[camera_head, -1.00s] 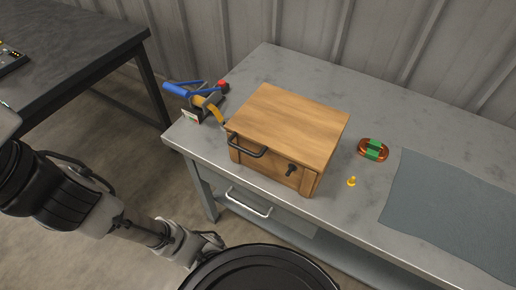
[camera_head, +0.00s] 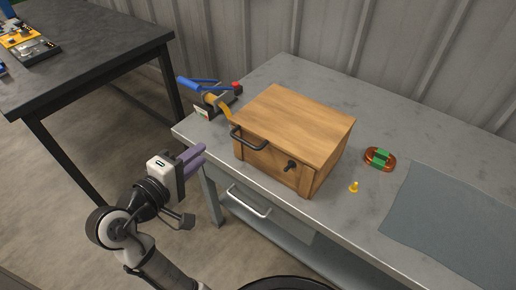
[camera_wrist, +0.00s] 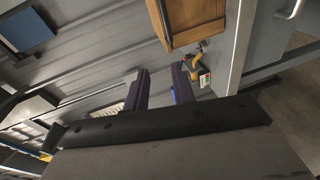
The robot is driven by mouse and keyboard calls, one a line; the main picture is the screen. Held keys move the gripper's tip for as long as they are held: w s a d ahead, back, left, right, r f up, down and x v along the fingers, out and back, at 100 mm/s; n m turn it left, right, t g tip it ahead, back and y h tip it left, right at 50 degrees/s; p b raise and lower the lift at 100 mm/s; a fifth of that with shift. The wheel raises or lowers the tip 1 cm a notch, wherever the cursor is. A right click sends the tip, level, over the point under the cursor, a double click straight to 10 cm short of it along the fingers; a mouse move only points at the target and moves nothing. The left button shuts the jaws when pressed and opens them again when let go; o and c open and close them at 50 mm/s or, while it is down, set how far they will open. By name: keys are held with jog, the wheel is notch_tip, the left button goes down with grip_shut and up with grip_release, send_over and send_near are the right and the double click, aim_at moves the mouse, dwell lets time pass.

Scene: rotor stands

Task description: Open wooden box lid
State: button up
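The wooden box (camera_head: 268,164) stands on the grey workbench, and its flat lid (camera_head: 296,120) is down. A black bar handle (camera_head: 247,139) is at the lid's front left edge. A dark knob or latch (camera_head: 290,166) is on the front face. My gripper (camera_head: 199,156) is in front of the bench's left end, left of the box and apart from it. In the wrist view the purple fingers of my gripper (camera_wrist: 158,84) are spread with nothing between them. The wooden box (camera_wrist: 200,18) shows at the top there, tilted, beyond the fingers.
A tool with blue handles (camera_head: 203,86) lies behind and left of the box. A copper coil with green tape (camera_head: 379,158), a small yellow piece (camera_head: 354,187) and a grey mat (camera_head: 450,220) are to the right. A drawer handle (camera_head: 249,201) sticks out below the benchtop.

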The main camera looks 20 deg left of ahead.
aim_at(244, 140)
jog(key=shift+g+h, duration=0.5)
jog(key=shift+h, duration=0.3)
jog(key=x, duration=0.4)
jog(key=d+f+p+x, duration=0.1)
jog(key=x, duration=0.4)
jog(key=s+d+x, duration=0.1)
jog(key=x, duration=0.4)
jog(key=shift+d+f, duration=0.1)
jog(key=shift+f, duration=0.15)
grip_shut()
